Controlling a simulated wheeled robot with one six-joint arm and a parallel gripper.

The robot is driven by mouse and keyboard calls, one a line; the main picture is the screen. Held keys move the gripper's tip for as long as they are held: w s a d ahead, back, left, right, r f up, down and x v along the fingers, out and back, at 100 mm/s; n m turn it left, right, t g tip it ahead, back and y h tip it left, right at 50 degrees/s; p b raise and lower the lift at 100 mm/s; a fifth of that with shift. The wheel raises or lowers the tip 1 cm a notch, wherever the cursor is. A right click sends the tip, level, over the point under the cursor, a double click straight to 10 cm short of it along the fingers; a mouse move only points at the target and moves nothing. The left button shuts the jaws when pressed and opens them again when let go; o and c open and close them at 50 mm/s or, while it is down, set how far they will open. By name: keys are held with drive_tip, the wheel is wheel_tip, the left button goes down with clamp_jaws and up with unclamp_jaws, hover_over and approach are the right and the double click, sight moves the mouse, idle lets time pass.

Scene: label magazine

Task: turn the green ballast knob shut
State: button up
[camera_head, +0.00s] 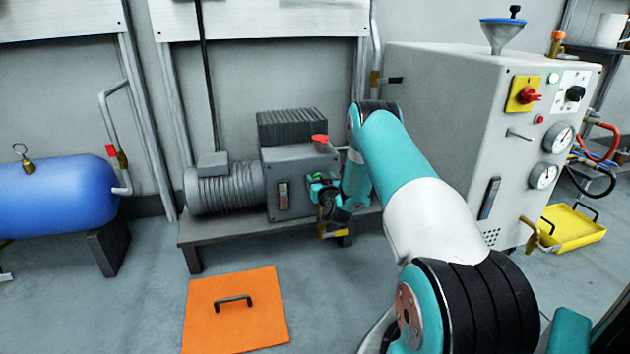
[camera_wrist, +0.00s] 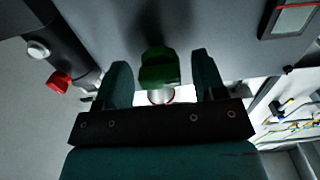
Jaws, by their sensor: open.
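The green ballast knob (camera_wrist: 158,70) shows in the wrist view, dark green and near the middle. My gripper (camera_wrist: 160,64) is open, with one dark finger on each side of the knob and visible gaps between. In the head view the knob (camera_head: 317,178) is a small green patch on the right side of the grey vacuum pump (camera_head: 290,204), partly hidden by my gripper (camera_head: 322,190). How deep the knob sits between the fingers is hard to tell.
A red cap (camera_wrist: 60,81) lies left of the fingers in the wrist view. The pump stands on a low bench (camera_head: 215,236). A grey cabinet with gauges (camera_head: 440,100) stands right, a blue tank (camera_head: 55,195) left. An orange floor hatch (camera_head: 235,325) lies in front.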

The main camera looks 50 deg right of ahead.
drive_tip(key=shift+c, duration=0.2)
drive_tip(key=c, duration=0.9)
drive_tip(key=m+p, duration=0.2)
drive_tip(key=m, duration=0.2)
drive_tip(key=shift+r, duration=0.15)
drive_tip(key=m+p, duration=0.3)
drive_tip(key=m, duration=0.1)
drive_tip(key=shift+s+d+m, duration=0.1)
drive_tip(key=shift+d+m, duration=0.05)
drive_tip(key=shift+m, duration=0.15)
drive_tip(key=m+p, duration=0.1)
drive_tip(key=m, duration=0.3)
drive_tip(key=shift+f, duration=0.2)
drive_tip(key=m+p, duration=0.1)
drive_tip(key=m, duration=0.4)
drive_tip(key=shift+s+f, duration=0.1)
drive_tip(key=shift+f, duration=0.05)
drive_tip(key=shift+m, duration=0.3)
